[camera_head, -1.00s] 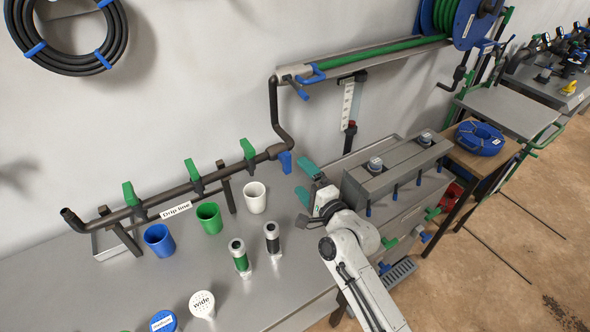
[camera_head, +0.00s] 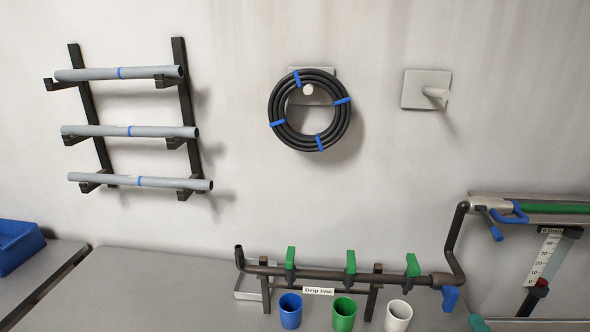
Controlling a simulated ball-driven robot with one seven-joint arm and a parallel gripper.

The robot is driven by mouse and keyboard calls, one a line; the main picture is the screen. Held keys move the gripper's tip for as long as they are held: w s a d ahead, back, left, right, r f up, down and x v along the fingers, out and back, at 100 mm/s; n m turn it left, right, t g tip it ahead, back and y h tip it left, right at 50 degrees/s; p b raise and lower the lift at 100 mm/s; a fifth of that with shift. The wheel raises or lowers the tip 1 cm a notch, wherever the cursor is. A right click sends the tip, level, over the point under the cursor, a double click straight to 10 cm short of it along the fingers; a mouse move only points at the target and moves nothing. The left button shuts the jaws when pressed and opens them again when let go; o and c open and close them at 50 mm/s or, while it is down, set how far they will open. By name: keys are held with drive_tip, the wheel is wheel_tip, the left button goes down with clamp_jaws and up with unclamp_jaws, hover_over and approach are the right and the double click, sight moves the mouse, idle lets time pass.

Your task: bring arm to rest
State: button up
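Only a small teal piece, which looks like a fingertip of my gripper (camera_head: 479,323), shows at the bottom edge, right of the white cup. The rest of my gripper and my arm are outside the picture, so its opening and anything between its fingers are hidden. The drip line (camera_head: 330,276) is a dark pipe with several green valve handles, running along the bench against the wall.
A blue cup (camera_head: 290,310), a green cup (camera_head: 344,314) and a white cup (camera_head: 398,316) stand below the drip line. Grey pipes (camera_head: 130,131) rest on a wall rack. A black hose coil (camera_head: 273,100) hangs on the wall. The bench (camera_head: 150,290) is bare at left.

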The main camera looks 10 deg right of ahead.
drive_tip(key=s+a+f+n+g+y, duration=0.2)
drive_tip(key=s+a+n+g+y, duration=0.15)
drive_tip(key=a+n, duration=0.45)
drive_tip(key=s+a+f+n+g+y, duration=0.25)
drive_tip(key=a+n+g, duration=0.25)
drive_tip(key=a+n, duration=0.3)
drive_tip(key=s+f+n+g+b, duration=0.1)
drive_tip(key=s+f+g, duration=0.3)
drive_tip(key=s, duration=0.5)
drive_tip(key=s+d+f+n+g+h+b, duration=0.1)
drive_tip(key=s+f+n+g, duration=0.2)
drive_tip(key=s, duration=0.6)
drive_tip(key=shift+d+f+n+g+h, duration=0.2)
drive_tip(key=shift+f+n+g+h, duration=0.15)
drive_tip(key=shift+f, duration=0.25)
